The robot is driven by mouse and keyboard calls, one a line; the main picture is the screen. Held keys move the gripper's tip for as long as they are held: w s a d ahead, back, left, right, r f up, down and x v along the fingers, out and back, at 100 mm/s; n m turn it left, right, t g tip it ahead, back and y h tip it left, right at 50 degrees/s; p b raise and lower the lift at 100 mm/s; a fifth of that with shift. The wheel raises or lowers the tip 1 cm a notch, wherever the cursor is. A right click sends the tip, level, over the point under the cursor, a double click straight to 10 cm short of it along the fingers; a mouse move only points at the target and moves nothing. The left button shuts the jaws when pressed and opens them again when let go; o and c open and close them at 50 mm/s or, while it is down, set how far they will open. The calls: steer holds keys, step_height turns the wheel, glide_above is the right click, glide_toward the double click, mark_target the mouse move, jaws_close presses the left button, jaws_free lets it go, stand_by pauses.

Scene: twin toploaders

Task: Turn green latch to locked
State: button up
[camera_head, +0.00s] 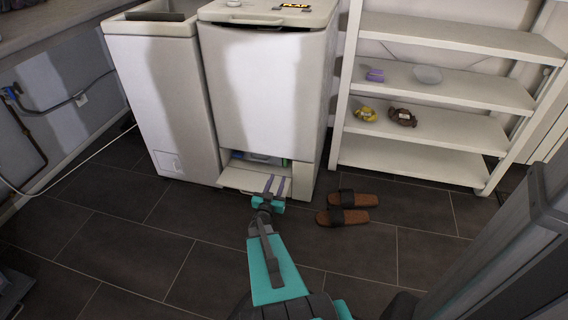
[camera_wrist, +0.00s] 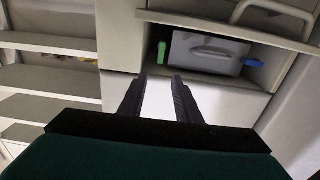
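The green latch (camera_wrist: 161,52) is a small upright bar in the wrist view, at the left side of a recess in the white toploader. In the camera_head view it is a small green patch (camera_head: 284,162) at the recess's right end. A grey panel (camera_wrist: 205,52) with a handle lies beside it, and a blue latch (camera_wrist: 252,63) is on the panel's far side. My gripper (camera_wrist: 161,77) is open and empty. Its two fingertips (camera_head: 276,179) point into the recess, short of the green latch with a visible gap.
A lowered white flap (camera_head: 238,178) lies below the recess opening. A second toploader (camera_head: 160,95) stands at left, and a white shelf rack (camera_head: 430,150) at right. Brown sandals (camera_head: 343,216) lie on the dark floor right of my arm. The floor to the left is clear.

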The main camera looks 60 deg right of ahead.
mark_target(286, 161)
steer(key=b+x, duration=0.3)
steer(key=x, duration=0.9)
steer(key=shift+d, duration=0.4)
steer(key=shift+c, duration=0.3)
steer(key=shift+a+f, duration=0.1)
jaws_close()
